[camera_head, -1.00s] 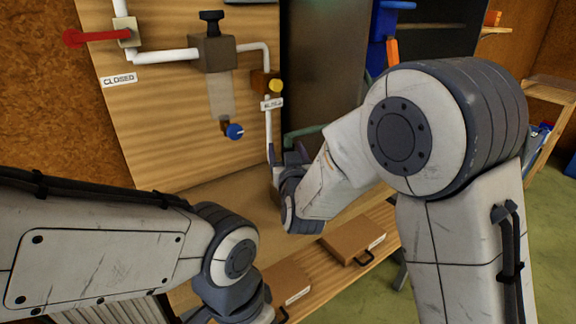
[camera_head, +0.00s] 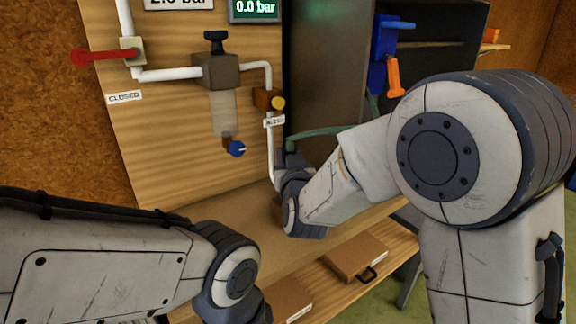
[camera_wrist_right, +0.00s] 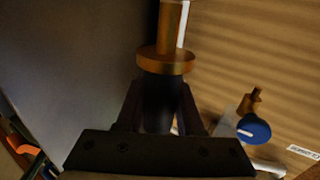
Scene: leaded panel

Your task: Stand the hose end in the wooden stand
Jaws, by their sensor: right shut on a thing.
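My right gripper (camera_wrist_right: 158,112) is shut on a dark cylindrical hose end (camera_wrist_right: 158,100) with a brass collar and a narrower brass tip. In the head view my right gripper (camera_head: 287,172) is at the right edge of the leaded panel, low over the bench; its fingers are small and partly hidden by my wrist there. A green hose (camera_head: 320,132) runs behind my right forearm, close to that gripper. I cannot make out the wooden stand for certain in either view. My left arm comes in at lower left; its fingers are outside the picture.
The upright wooden panel (camera_head: 150,110) carries white pipes, a red lever (camera_head: 92,57), a regulator (camera_head: 216,70) and a blue knob (camera_head: 236,149). A dark cabinet (camera_head: 325,75) stands to its right. A brown case (camera_head: 355,258) lies on the lower shelf. The bench top (camera_head: 225,215) looks mostly clear.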

